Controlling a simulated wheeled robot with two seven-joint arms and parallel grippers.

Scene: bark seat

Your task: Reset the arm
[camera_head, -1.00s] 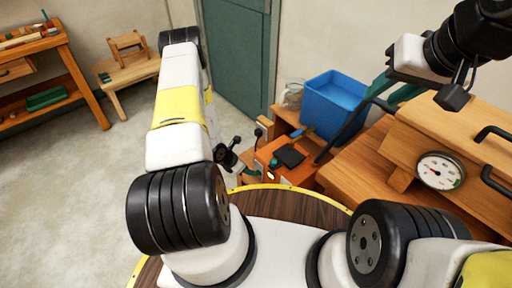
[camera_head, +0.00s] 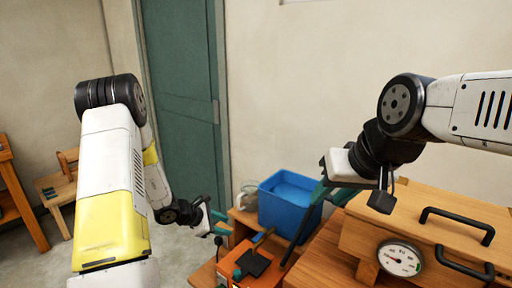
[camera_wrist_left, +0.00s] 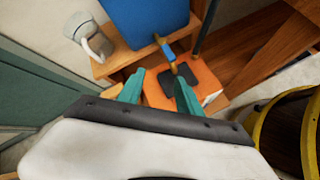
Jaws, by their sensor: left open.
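My left gripper (camera_head: 221,223) is open in the head view, with teal fingers apart, left of the orange box. In the left wrist view its fingertips (camera_wrist_left: 160,92) stand apart with nothing between them, the orange box (camera_wrist_left: 200,76) beyond. My right gripper (camera_head: 331,193) hangs at the upper right, in front of the blue bin's right side. Its teal fingers look apart. A thin dark rod (camera_head: 301,236) slants down below it; I cannot tell whether the rod touches the fingers.
The blue bin (camera_head: 289,204) stands on a wooden bench behind the orange box. A blue-and-yellow tool (camera_wrist_left: 167,52) and dark pad (camera_wrist_left: 180,79) lie at the box. A wooden chest with a gauge (camera_head: 400,259) and black handles is at right. A teal door (camera_head: 185,90) is behind.

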